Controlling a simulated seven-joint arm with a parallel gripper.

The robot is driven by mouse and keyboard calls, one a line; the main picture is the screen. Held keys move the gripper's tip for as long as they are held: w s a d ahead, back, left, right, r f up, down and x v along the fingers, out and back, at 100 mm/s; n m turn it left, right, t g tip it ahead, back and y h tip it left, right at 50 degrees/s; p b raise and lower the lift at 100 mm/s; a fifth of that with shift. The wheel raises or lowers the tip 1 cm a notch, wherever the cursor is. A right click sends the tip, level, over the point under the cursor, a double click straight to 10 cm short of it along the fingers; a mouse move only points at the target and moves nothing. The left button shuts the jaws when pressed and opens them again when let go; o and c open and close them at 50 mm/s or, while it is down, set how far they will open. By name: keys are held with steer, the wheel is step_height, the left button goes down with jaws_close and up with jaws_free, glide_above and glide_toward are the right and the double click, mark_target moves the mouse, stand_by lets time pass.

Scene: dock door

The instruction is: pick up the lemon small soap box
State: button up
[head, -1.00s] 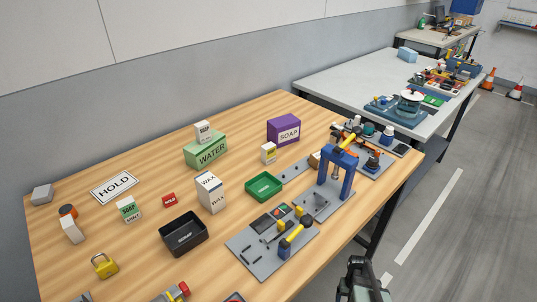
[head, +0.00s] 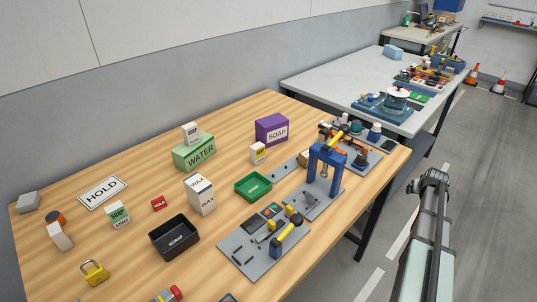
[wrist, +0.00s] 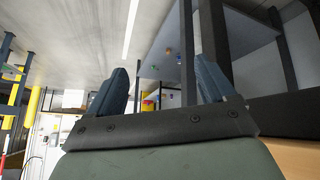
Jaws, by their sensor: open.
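The lemon small soap box (head: 257,153) is a small white box with a yellow label. It stands upright on the wooden table, in front of the purple soap box (head: 271,130) and behind the green tray (head: 253,187). In the head view my arm rises at the right, beside the table over the floor, well apart from the box. In the wrist view my gripper (wrist: 158,88) has its two dark blue fingers spread with nothing between them. The lemon box cannot be made out in the wrist view.
Other boxes stand near: a mint soap box (head: 119,214), a white wax box (head: 201,195), and a green water box (head: 195,153) with a small box (head: 190,133) on top. A blue press (head: 326,168) and tool board (head: 262,243) line the table's right side.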

steer(key=w+r+t, duration=0.1)
steer(key=w+r, duration=0.2)
steer(key=r, duration=0.4)
steer(key=w+r+n+t, duration=0.1)
steer(key=w+r+t, duration=0.15)
steer(key=r, duration=0.45)
steer(key=w+r+t, duration=0.1)
steer(key=w+r, duration=0.3)
steer(key=r, duration=0.3)
steer(key=w+a+r+n+t+y, duration=0.1)
steer(key=w+a+r+y, duration=0.1)
steer(key=w+a+r, duration=0.4)
steer(key=w+a+r+n+t+y, duration=0.1)
steer(key=w+a+r+n, duration=0.1)
steer(key=a+r, duration=0.8)
steer(key=n+g+y, duration=0.3)
steer(key=n+g, duration=0.4)
steer(key=g, duration=0.3)
glide_above(258, 146)
steer(key=s+d, duration=0.3)
steer(key=s, duration=0.1)
step_height(258, 146, down, 9)
steer(key=shift+t, duration=0.25)
steer(key=x, duration=1.3)
steer(key=shift+w+a, duration=0.2)
steer(key=shift+w, duration=0.1)
steer(key=c, duration=1.1)
